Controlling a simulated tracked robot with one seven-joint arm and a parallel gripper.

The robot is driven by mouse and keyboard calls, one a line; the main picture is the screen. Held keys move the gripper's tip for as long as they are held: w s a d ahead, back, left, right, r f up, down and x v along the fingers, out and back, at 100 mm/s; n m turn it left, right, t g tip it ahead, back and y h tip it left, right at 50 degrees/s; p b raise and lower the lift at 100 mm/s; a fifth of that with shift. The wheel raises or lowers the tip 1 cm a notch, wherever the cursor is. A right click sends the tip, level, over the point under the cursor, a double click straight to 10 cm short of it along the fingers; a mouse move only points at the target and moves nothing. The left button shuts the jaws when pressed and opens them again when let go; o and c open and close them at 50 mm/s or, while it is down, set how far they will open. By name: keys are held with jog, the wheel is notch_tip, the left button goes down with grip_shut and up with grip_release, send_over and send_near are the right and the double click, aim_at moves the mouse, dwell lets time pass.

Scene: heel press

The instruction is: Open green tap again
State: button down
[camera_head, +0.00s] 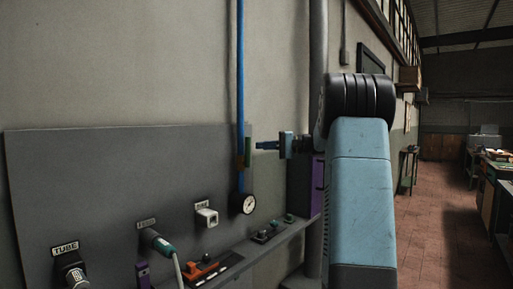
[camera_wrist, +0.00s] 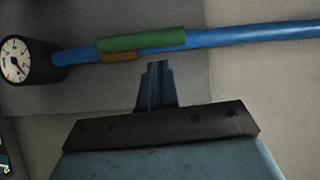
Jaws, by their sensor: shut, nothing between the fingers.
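The green tap has a green handle (camera_head: 249,146) and a small orange-brown body (camera_head: 239,161) on the vertical blue pipe (camera_head: 240,70). In the wrist view the green handle (camera_wrist: 142,41) lies lengthwise along the blue pipe (camera_wrist: 240,35), with part of the orange-brown body (camera_wrist: 120,57) showing beside it. My gripper (camera_head: 260,146) is shut and empty, pointing left at the handle from its right side. In the wrist view the shut fingertips (camera_wrist: 158,66) are just short of the handle, near its gauge-far half. I cannot tell whether they touch it.
A round gauge (camera_head: 249,204) sits at the pipe's lower end. Below are a grey panel (camera_head: 80,180) with labelled fittings, and a narrow shelf (camera_head: 250,250) with small items. A purple box (camera_head: 317,185) and a grey vertical pipe (camera_head: 318,40) stand close to my arm. Open floor lies right.

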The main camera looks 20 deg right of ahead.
jog(key=w+v, duration=0.1)
jog(key=v, duration=1)
jog(key=shift+d+f, duration=0.3)
jog(key=shift+d, duration=0.15)
jog(key=s+a+f+g+h, duration=0.2)
jog(key=s+a, duration=0.2)
jog(key=a, duration=0.4)
jog(key=s+a+f+n+g+h, duration=0.15)
jog(key=s+a, duration=0.25)
jog(key=a, duration=0.4)
jog(key=s+a+f+m+g+h, duration=0.1)
jog(key=s+a+f+g+h, duration=0.15)
jog(key=a, duration=0.55)
jog(key=s+a+f+n+t+h, duration=0.1)
jog(key=s+f+h, duration=0.3)
jog(key=s, duration=0.7)
jog(key=s+a+f+n+t+h, duration=0.1)
jog(key=s+a+f+n+h, duration=0.3)
jog(key=s, duration=0.8)
jog(key=shift+s+f+t+h, duration=0.3)
jog(key=shift+f+h, duration=0.2)
jog(key=shift+f, duration=0.9)
